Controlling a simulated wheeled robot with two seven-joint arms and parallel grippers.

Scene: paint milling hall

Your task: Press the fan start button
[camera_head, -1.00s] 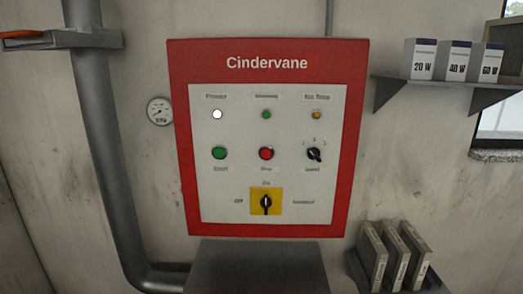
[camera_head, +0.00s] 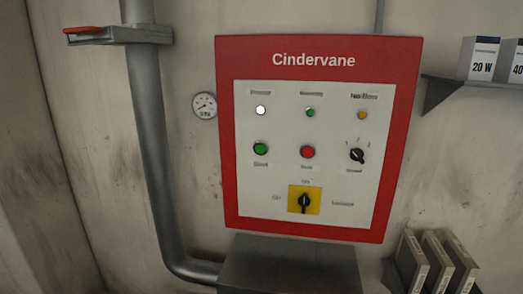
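A red-framed control panel (camera_head: 227,140) headed "Cindervane" hangs on the wall, with a pale inner plate. The green button (camera_head: 260,149), whose blurred label seems to read "Start", is at the left of the middle row. A red button (camera_head: 307,152) is beside it, and a black selector knob (camera_head: 357,156) is to the right. Above are a white lamp (camera_head: 261,110), a small green lamp (camera_head: 310,112) and an amber lamp (camera_head: 362,115). A black rotary switch on a yellow plate (camera_head: 312,206) is below, its handle upright towards "On". Neither of my grippers is in view.
A grey box-like surface (camera_head: 290,265) juts out below the panel. A grey pipe (camera_head: 150,130) and a round gauge (camera_head: 204,105) are to the left. A shelf (camera_head: 445,92) with boxes and several upright binders (camera_head: 440,262) are to the right. The space before the panel looks clear.

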